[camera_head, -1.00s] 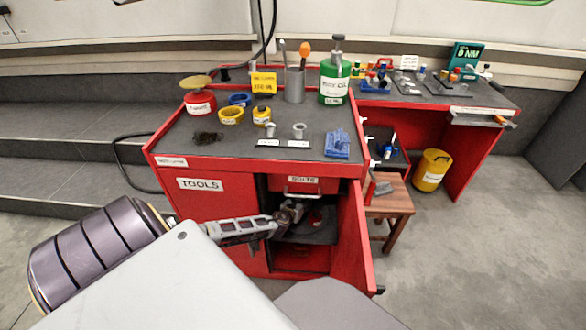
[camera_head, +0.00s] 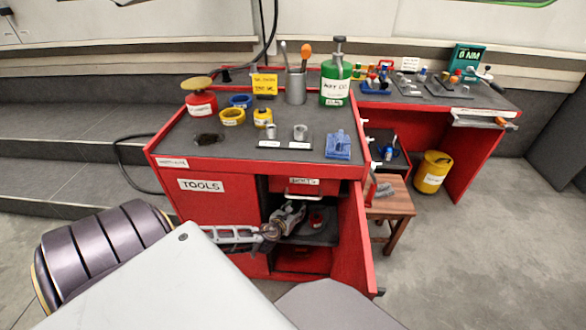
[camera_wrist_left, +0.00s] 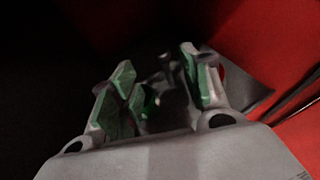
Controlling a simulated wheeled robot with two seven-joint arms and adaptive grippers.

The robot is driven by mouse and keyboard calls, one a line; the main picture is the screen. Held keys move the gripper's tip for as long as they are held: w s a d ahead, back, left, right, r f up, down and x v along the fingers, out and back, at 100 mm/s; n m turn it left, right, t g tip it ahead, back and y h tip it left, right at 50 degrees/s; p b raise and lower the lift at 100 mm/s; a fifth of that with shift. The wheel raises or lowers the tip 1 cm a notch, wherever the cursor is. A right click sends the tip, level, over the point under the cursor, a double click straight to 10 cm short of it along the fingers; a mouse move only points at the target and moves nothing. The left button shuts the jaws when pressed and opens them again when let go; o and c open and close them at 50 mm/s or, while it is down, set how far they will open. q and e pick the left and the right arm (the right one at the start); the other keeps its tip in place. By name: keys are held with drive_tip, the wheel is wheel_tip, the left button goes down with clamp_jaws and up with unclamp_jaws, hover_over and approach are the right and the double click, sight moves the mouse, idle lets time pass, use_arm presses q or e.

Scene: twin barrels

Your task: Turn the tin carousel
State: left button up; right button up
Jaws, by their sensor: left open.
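My left gripper (camera_head: 291,213) reaches into the open lower compartment of the red tool cabinet (camera_head: 215,220). Its green-padded fingers stand apart in the left wrist view (camera_wrist_left: 157,85), with no object clearly held between them. A small red tin (camera_head: 316,218) stands inside, just right of the gripper, on a dark grey surface (camera_head: 318,238). I cannot tell whether that surface is the carousel. The wrist view is dark; a bit of red (camera_wrist_left: 222,71) shows behind the right finger. My right gripper is not in view.
The open red cabinet door (camera_head: 353,245) stands right of the gripper, and a drawer (camera_head: 297,187) is above it. A wooden stool (camera_head: 392,204) is beyond the door. Cans, rings and a green oil can (camera_head: 335,82) stand on the cabinet top (camera_head: 215,152).

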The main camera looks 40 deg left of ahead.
use_arm(q)
drive_tip(key=shift+v, duration=0.8)
